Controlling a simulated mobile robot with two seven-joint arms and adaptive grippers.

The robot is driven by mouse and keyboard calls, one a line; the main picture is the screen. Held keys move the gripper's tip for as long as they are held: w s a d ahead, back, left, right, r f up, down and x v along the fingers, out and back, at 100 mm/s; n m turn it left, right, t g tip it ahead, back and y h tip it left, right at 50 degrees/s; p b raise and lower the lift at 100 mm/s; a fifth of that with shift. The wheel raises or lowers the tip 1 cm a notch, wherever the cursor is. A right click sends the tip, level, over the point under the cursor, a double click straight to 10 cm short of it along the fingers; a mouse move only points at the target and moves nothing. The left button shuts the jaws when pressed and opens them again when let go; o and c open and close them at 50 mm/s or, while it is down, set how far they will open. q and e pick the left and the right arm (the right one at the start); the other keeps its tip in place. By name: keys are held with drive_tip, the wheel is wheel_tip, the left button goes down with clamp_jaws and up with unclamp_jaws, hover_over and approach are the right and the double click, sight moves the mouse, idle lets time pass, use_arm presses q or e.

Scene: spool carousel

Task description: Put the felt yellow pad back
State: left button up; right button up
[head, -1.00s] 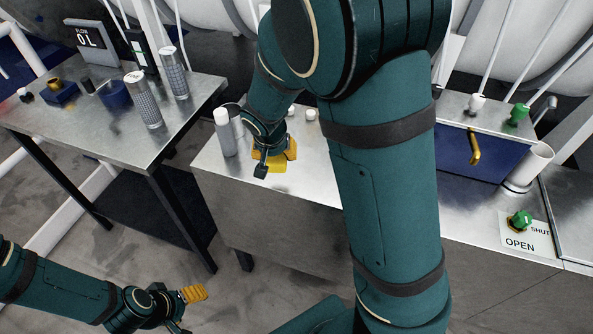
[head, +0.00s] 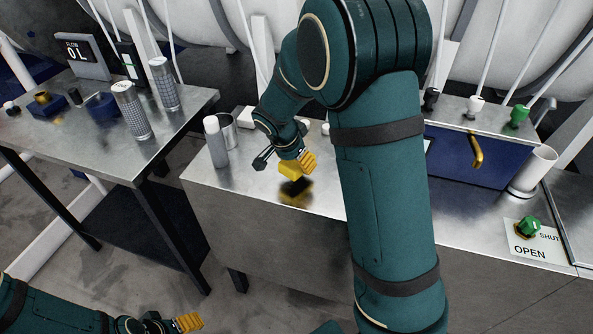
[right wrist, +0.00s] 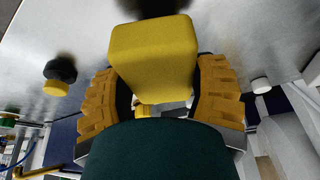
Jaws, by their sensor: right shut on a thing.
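My right gripper (head: 286,161) is shut on the yellow felt pad (head: 291,170), a small block. In the right wrist view the pad (right wrist: 153,58) fills the space between the two ridged orange fingertips. The pad hangs a little above the metal bench (head: 240,184), with a dark yellowish reflection beneath it. My left gripper (head: 182,324) is at the bottom left, partly cut off, with one orange fingertip showing; its opening is unclear.
A white-capped cylinder (head: 216,142) and a metal cup (head: 229,128) stand left of my right gripper. The left table (head: 110,150) holds two perforated cylinders (head: 130,110). Right are a blue box (head: 465,155) and a green knob (head: 529,226). My right arm hides mid-bench.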

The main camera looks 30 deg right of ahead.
wheel_tip(320, 180, down, 3)
drive_tip(key=shift+f+b, duration=0.15)
drive_tip(key=shift+b, duration=0.2)
drive_tip(key=shift+f, duration=0.1)
drive_tip(key=o, duration=1.3)
